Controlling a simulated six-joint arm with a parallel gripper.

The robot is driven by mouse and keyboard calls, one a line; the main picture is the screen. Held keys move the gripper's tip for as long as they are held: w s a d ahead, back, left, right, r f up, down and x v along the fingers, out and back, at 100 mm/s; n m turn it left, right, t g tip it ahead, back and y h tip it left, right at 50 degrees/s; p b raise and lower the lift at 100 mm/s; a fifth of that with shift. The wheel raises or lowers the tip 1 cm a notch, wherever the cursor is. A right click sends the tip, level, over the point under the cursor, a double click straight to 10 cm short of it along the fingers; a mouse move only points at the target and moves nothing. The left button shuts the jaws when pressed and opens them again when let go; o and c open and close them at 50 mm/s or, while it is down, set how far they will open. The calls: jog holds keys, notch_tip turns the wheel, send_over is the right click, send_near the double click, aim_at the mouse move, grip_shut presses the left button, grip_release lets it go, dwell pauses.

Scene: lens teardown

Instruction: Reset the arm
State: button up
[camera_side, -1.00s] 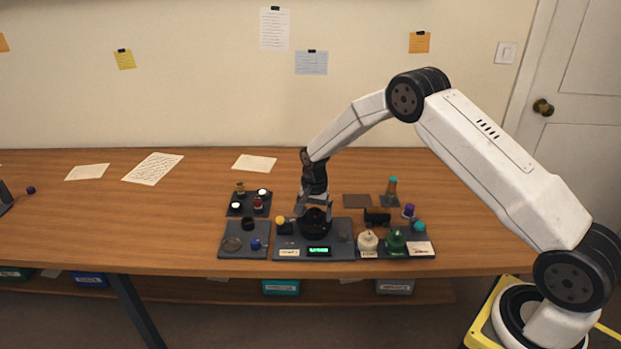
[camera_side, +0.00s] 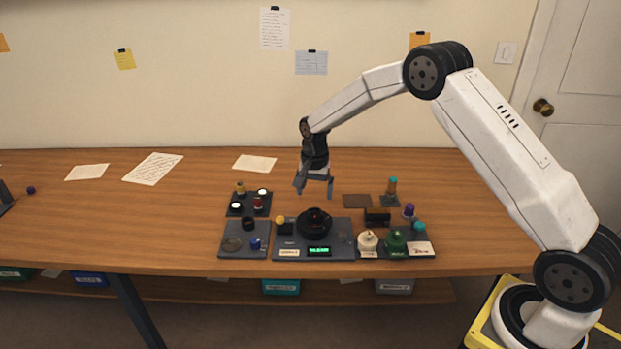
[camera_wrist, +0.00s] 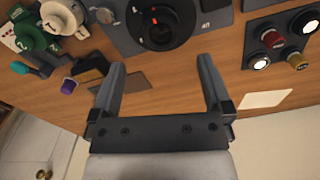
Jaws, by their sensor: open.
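My gripper (camera_side: 314,190) is open and empty.
A tray (camera_side: 231,205) with several knobs stands left of the holder. The table's back left is mostly clear.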

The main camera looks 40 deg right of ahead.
jog(key=s+a+r+n+t, duration=0.1)
jog(key=s+n, duration=0.3)
jog(key=s, duration=0.4)
jog(key=s+a+r+n, duration=0.3)
jog(key=s+n, duration=0.1)
jog(key=s, duration=0.5)
jog(key=s+a+r+n+t, duration=0.1)
jog(key=s+a+r+n, duration=0.2)
jog(key=s, duration=0.6)
jog(key=shift+n+t, duration=0.3)
jog(key=shift+n, duration=0.1)
jog(key=shift+r, duration=0.1)
dwell(0.4)
